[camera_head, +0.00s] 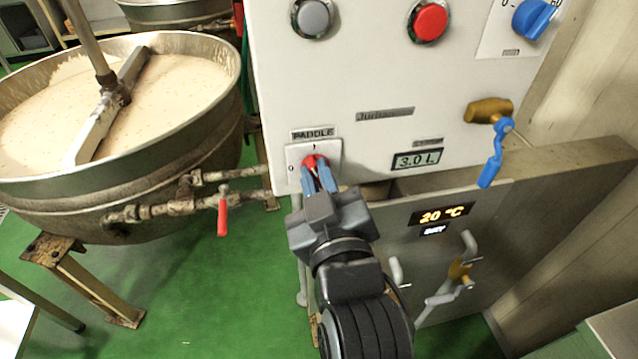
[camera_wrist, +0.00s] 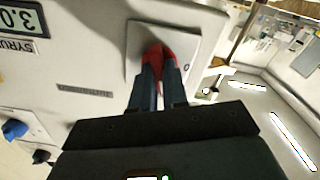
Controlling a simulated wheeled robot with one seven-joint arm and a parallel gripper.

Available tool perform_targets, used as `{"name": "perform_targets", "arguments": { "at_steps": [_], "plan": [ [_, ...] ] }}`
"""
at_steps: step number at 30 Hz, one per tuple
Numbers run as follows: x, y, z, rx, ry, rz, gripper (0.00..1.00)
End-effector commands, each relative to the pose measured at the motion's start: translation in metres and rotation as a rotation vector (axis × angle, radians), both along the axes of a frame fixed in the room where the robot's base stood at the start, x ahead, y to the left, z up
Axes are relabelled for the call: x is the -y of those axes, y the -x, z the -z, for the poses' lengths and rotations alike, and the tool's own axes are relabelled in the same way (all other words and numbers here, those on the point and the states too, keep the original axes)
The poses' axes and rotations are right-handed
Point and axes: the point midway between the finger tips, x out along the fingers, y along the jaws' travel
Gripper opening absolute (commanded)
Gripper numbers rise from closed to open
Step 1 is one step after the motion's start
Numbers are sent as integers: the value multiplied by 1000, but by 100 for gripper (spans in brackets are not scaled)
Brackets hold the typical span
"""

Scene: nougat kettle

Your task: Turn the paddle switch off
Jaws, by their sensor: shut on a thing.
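The paddle switch is a red knob (camera_head: 310,160) on a white plate (camera_head: 296,152) under the "PADDLE" label, with "0" marked at the left and "I" at the top. My gripper (camera_head: 318,172) is at the switch, its two blue-grey fingers shut on the red knob. The wrist view shows the red knob (camera_wrist: 157,52) between the fingertips (camera_wrist: 158,75), in front of the white plate (camera_wrist: 190,35). The fingers hide part of the knob, so I cannot tell exactly which mark it points to.
A kettle (camera_head: 120,200) of pale mix with a paddle arm stands at the left, with a red-handled valve (camera_head: 222,215). The panel (camera_head: 350,80) also carries a grey button (camera_head: 313,17), a red button (camera_head: 430,21) and a blue knob (camera_head: 534,18). A blue-handled tap (camera_head: 492,160) sticks out at right.

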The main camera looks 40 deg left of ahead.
Motion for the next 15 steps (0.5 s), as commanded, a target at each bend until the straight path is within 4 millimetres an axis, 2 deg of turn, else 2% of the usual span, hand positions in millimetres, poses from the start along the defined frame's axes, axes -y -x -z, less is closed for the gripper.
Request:
{"name": "perform_targets", "arguments": {
  "at_steps": [15],
  "plan": [
    [-1,1,5,374,319,1,0]
  ]
}}
